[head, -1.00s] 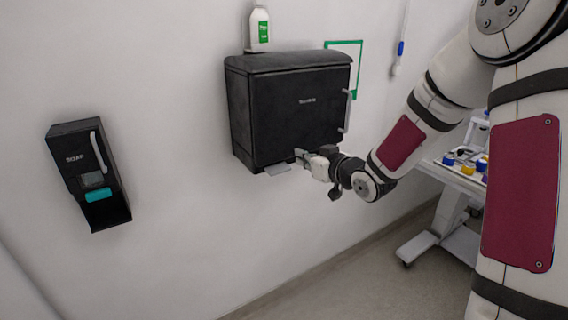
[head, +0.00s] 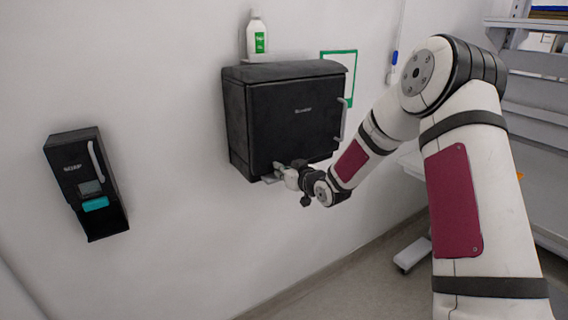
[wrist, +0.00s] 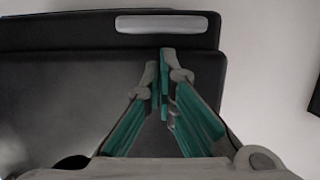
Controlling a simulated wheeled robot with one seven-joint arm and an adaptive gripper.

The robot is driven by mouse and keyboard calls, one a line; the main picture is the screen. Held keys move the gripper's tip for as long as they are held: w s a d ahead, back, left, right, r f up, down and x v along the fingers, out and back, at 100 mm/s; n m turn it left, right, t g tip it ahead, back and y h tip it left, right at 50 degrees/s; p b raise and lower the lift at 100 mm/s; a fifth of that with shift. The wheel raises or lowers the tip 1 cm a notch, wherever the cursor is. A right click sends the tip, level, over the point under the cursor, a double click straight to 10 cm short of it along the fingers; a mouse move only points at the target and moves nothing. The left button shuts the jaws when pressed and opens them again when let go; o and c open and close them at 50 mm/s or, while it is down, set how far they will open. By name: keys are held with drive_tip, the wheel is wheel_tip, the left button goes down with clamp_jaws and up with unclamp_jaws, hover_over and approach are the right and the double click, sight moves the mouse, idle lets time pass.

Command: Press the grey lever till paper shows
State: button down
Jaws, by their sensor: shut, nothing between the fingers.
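The black dispenser (head: 295,120) hangs on the wall and fills much of the wrist view (wrist: 50,100). A pale grey bar (wrist: 165,24), which looks like the lever, lies across it just beyond my fingertips in the wrist view. In the head view a small pale grey piece (head: 270,179) shows at the dispenser's lower edge; I cannot tell if it is the lever or paper. My gripper (head: 277,170) is shut and empty at that lower edge, its fingertips (wrist: 168,58) close together. I cannot tell if they touch the bar.
A curved grey handle (head: 341,120) is on the dispenser's right side. A white bottle (head: 257,36) stands above it. A black soap dispenser (head: 83,180) with a teal part hangs to the left. A green-framed notice (head: 352,65) and shelving (head: 540,110) are right.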

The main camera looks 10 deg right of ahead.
drive_tip(key=shift+f, duration=0.4)
drive_tip(key=shift+f, duration=0.1)
wheel_tip(320, 180, down, 2)
drive_tip(key=shift+f, duration=0.1)
idle(0.4)
drive_tip(key=s+d+r, duration=0.3)
drive_tip(key=s+r, duration=0.3)
drive_tip(key=s, duration=0.3)
drive_tip(key=shift+r, duration=0.4)
idle(0.5)
